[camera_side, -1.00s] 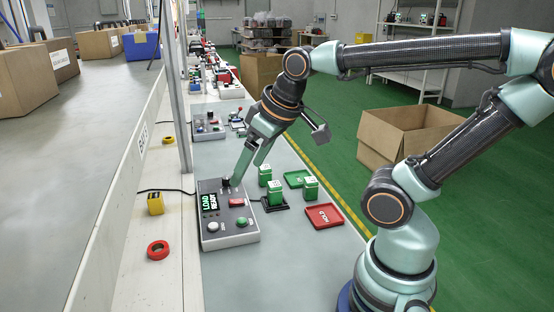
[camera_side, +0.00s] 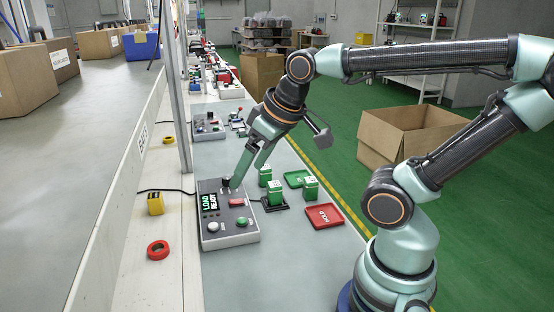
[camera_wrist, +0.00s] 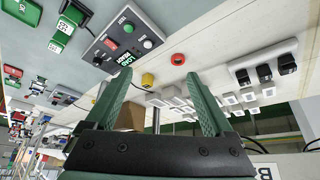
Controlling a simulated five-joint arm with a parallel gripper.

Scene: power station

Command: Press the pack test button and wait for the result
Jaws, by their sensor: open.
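A grey test box (camera_side: 227,218) sits on the bench, with a lit display (camera_side: 208,202) reading "LOAD READY", a red button or plate (camera_side: 237,202), a green button (camera_side: 242,222) and a white button (camera_side: 212,227). The box also shows in the wrist view (camera_wrist: 112,44). My gripper (camera_side: 236,181) is open, with its fingertips over the far edge of the box, away from the green and white buttons. I cannot tell whether a fingertip touches the box. In the wrist view my gripper (camera_wrist: 155,78) has nothing between its fingers.
A red "HOLD" tray (camera_side: 324,215) and a green tray (camera_side: 296,178) lie further right. The bench in front of the box is clear.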

